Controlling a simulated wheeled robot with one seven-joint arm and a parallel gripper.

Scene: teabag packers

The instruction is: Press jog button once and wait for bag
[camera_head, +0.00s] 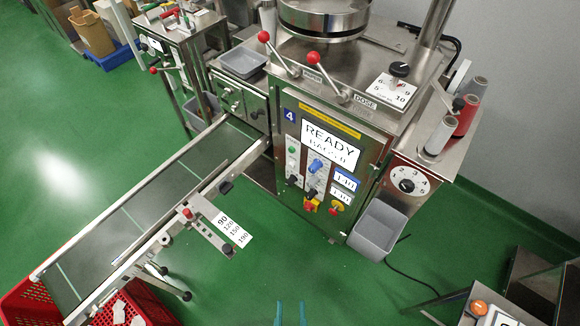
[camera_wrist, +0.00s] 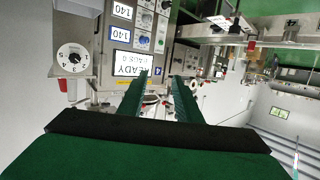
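The packing machine's control panel (camera_head: 330,165) is marked 4 and carries a display (camera_head: 331,143) reading READY and BAGS 0. I cannot read which control is the jog button. The panel shows upside down in the wrist view, with the display (camera_wrist: 130,64) beyond the fingers. My gripper (camera_head: 291,313) is at the bottom edge of the head view, apart from the panel. Its green fingers (camera_wrist: 160,76) are apart with nothing between them.
A conveyor (camera_head: 155,205) runs from the machine down to red crates (camera_head: 20,303) holding pale packets. A grey bin (camera_head: 377,231) hangs at the machine's right front. A numbered dial (camera_head: 409,182) is above it. Green floor (camera_head: 290,265) in front of the panel is clear.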

